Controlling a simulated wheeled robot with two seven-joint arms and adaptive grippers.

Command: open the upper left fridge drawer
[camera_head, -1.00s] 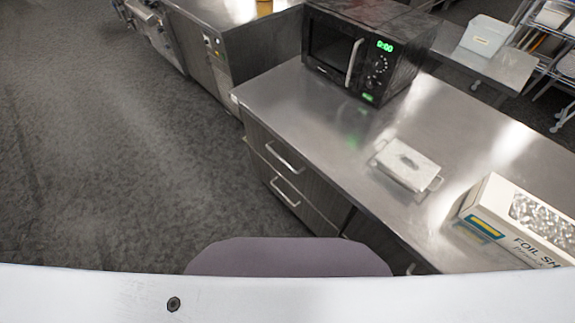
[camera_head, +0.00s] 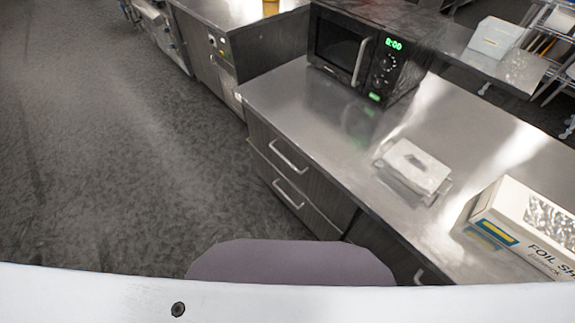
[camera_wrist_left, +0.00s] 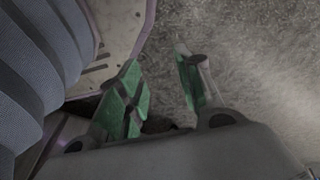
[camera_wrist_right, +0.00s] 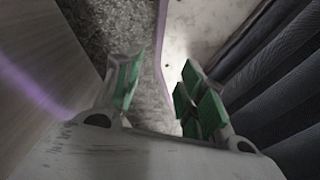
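The counter front in the head view has two stacked drawers at its left end. The upper drawer (camera_head: 310,178) has a silver bar handle (camera_head: 288,157). The lower drawer (camera_head: 316,217) has a similar handle (camera_head: 287,194). Both look shut. My left gripper (camera_wrist_left: 158,88) shows in the left wrist view with its green-padded fingers apart and nothing between them, above the floor. My right gripper (camera_wrist_right: 157,92) shows in the right wrist view, also with fingers apart and empty. Neither gripper shows in the head view, so their distance from the drawers cannot be told.
On the steel counter (camera_head: 290,105) stand a black microwave (camera_head: 365,55), a small white tray-like box (camera_head: 415,166) and a foil box (camera_head: 530,225). A further steel cabinet (camera_head: 208,65) stands beyond a corner. Open grey floor (camera_head: 110,150) lies to the left.

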